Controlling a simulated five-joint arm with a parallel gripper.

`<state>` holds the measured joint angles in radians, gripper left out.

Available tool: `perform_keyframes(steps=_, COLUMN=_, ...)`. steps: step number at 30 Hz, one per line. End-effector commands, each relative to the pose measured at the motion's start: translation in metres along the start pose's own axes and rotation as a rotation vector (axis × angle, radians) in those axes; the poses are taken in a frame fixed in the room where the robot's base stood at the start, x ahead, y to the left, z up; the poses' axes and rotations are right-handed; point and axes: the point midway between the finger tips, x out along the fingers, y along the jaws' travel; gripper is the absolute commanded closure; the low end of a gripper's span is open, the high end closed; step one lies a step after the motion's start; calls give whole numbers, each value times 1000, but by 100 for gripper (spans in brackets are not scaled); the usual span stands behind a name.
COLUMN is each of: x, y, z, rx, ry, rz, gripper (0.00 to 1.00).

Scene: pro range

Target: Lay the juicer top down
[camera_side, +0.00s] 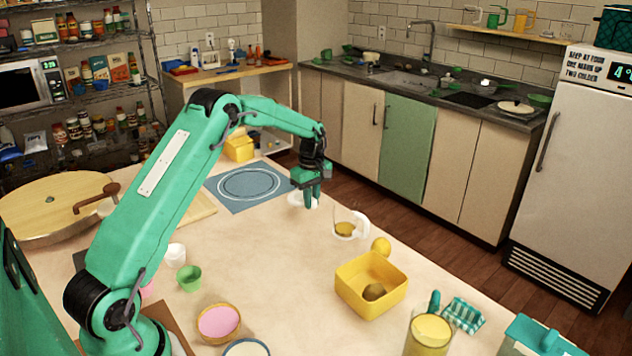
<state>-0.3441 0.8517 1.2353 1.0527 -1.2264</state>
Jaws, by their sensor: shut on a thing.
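My gripper (312,200) points down over the far part of the table, near the corner of the blue mat. It is shut on a small white piece, seemingly the juicer top (297,201), which shows at the left of the fingers. The fingers hide part of it, and I cannot tell whether it touches the table. A clear juicer cup (345,229) with yellowish contents and a white part at its right stands just to the right and nearer the camera.
A blue mat (222,188) with a ring pattern lies left of the gripper. A lemon (381,246) and a yellow bin (350,296) with a dark round thing inside are to the right. A green cup (189,278) and a pink bowl (218,338) are nearer. The table's middle is clear.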

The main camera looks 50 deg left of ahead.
Motion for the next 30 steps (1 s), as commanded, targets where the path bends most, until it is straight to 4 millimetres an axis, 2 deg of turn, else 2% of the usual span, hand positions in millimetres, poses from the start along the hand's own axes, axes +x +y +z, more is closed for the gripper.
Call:
perform_keyframes(steps=12, x=38, y=-1, z=1, rx=0, ry=-1, rz=-2, gripper=100)
perform_keyframes(steps=25, x=42, y=-1, z=1, rx=0, ry=0, rz=-1, gripper=100)
perform_keyframes(steps=26, x=42, y=0, z=1, rx=0, ry=0, rz=-1, gripper=82)
perform_keyframes(steps=27, x=42, y=-1, z=1, rx=0, ry=0, rz=-1, gripper=74)
perform_keyframes(steps=29, x=42, y=-1, z=1, rx=0, ry=0, rz=-1, gripper=64)
perform_keyframes(steps=30, x=42, y=-1, z=1, rx=0, ry=0, rz=-1, gripper=64)
